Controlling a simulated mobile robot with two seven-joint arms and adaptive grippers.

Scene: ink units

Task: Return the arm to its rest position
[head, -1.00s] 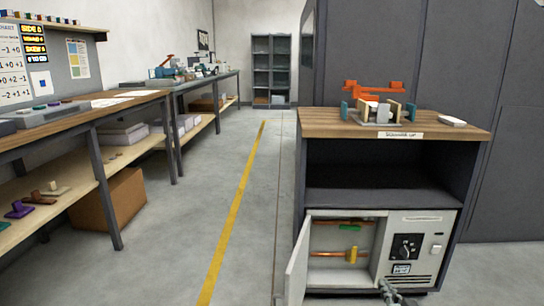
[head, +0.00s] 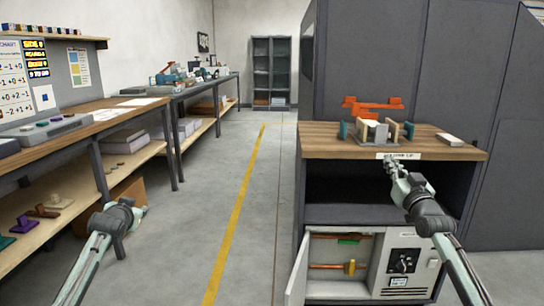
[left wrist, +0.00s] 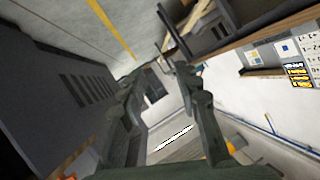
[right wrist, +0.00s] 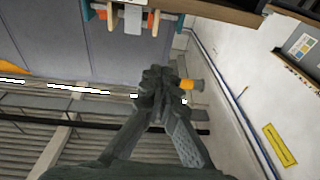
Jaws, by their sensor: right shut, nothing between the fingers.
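My right arm is raised in front of the cabinet. Its gripper (head: 391,168) is in front of the worktop's front edge, pointing up and away. In the right wrist view the fingers (right wrist: 160,80) are together with nothing between them. My left arm (head: 118,216) is raised at the lower left of the head view, over the aisle beside the bench; its fingertips are hard to make out there. In the left wrist view the two left fingers (left wrist: 163,85) stand apart with an empty gap.
The cabinet (head: 325,200) stands at right, its lower door (head: 298,272) open to the left. An orange-armed fixture (head: 373,104) and a small white block (head: 449,140) are on its wooden top. A long bench (head: 85,125) lines the left. The aisle floor (head: 200,200) is clear.

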